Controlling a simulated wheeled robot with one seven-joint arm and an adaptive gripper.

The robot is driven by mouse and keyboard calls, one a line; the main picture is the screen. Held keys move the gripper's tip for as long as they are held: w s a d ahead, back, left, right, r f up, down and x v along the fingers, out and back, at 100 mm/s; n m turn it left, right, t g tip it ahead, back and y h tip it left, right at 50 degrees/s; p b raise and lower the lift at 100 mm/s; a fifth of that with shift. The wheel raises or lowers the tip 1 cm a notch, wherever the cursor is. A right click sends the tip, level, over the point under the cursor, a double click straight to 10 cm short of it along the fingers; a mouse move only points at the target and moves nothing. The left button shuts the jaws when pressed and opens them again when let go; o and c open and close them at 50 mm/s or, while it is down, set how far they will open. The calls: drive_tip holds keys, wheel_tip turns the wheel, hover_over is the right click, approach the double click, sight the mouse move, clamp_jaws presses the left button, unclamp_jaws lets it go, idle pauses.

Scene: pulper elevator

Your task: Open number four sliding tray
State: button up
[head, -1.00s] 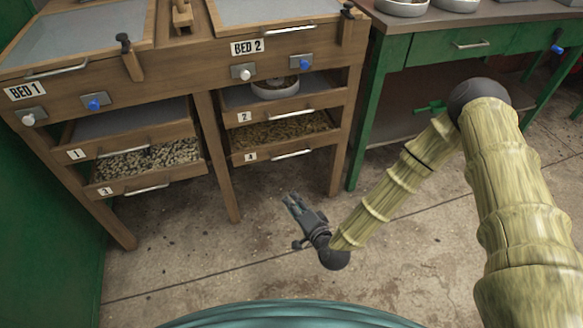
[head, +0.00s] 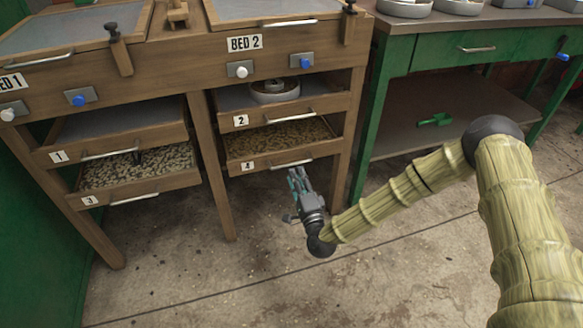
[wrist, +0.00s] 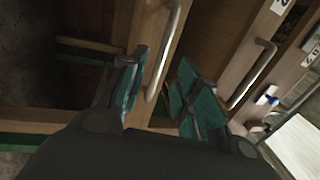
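The number four tray (head: 240,167) is a wooden tray at the lower right of the bed unit, holding brown grains. Its metal bar handle (head: 291,164) is on its front, right of the 4 label. My gripper (head: 299,178) is just below and in front of this handle in the head view. In the wrist view my gripper (wrist: 163,72) is open, with teal finger pads apart. The near bar handle (wrist: 166,50) shows between the fingers; whether they touch it I cannot tell.
Tray 2 (head: 240,121) is directly above, with its own handle (head: 290,116). Trays 1 (head: 58,156) and 3 (head: 88,200) are at left. A wooden leg (head: 340,183) stands right of tray four. A green table (head: 425,54) stands at right. The floor in front is clear.

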drive_tip(key=shift+b+x, duration=0.7)
drive_tip(key=shift+x, duration=2.2)
drive_tip(key=shift+c, duration=0.5)
clamp_jaws()
